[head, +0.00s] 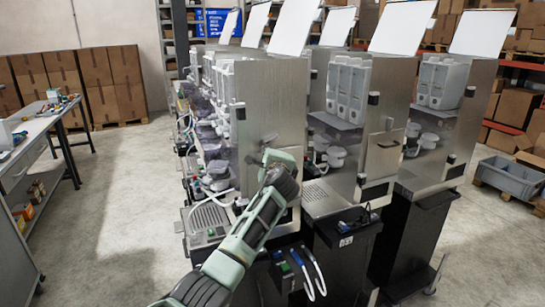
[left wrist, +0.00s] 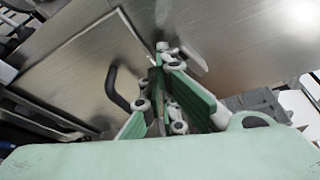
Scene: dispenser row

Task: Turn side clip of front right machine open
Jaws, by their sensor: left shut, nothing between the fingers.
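The nearest steel machine (head: 270,95) stands in front of my left arm, its side panel facing me. My left gripper (head: 268,150) is raised against or close to this side, near the top of a lower side door, and covers part of it. In the left wrist view, the side door (left wrist: 75,75) has a black handle (left wrist: 112,88). A pale oblong clip (left wrist: 192,58) sits by the door's edge, just beyond the fingers. My left gripper (left wrist: 162,62) is shut and empty; whether it touches the clip is unclear. My right gripper is out of view.
More machines stand to the right; the adjacent one (head: 338,125) has a side door (head: 384,155) with a pale clip (head: 389,123). A workbench (head: 30,130) stands at left, with open floor (head: 120,200) between. A grey crate (head: 512,177) lies at far right.

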